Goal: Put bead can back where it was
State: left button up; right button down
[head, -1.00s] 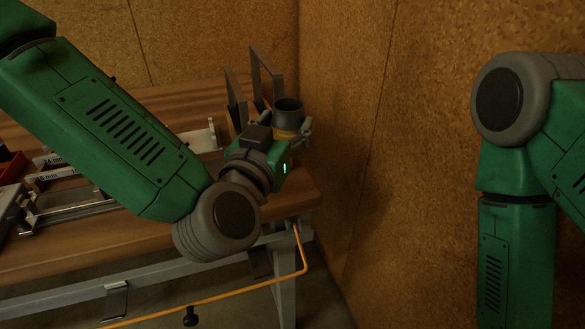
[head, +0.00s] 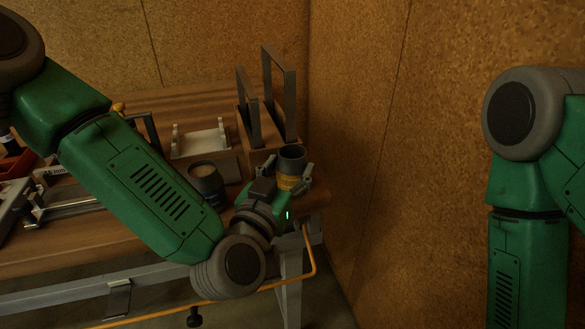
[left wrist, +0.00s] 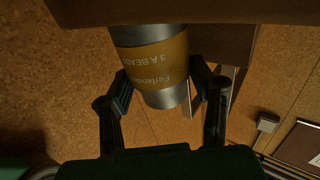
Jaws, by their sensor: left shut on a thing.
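The can looks upright. I cannot tell whether its base touches the bench. My right gripper is out of view; only part of my right arm shows.
The wooden workbench (head: 90,259) has a second dark can (head: 207,181) left of my gripper. Behind the bead can stand upright grey frames (head: 279,90) in a wooden block. A pale fixture (head: 201,144) lies farther left. A cork wall (head: 350,130) closes the right side.

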pick_arm(q)
jog(key=o, duration=1.4)
jog(key=shift+a, duration=0.4)
jog(key=shift+o, duration=0.2)
jog(key=shift+a, duration=0.3)
jog(key=shift+d+r, duration=0.1)
jog(key=shift+d, duration=0.35)
jog(key=shift+s+d, duration=0.15)
jog(key=shift+s, duration=0.15)
jog(key=v, duration=1.1)
jog(key=shift+s+p, duration=0.2)
jog(key=shift+p, duration=0.2)
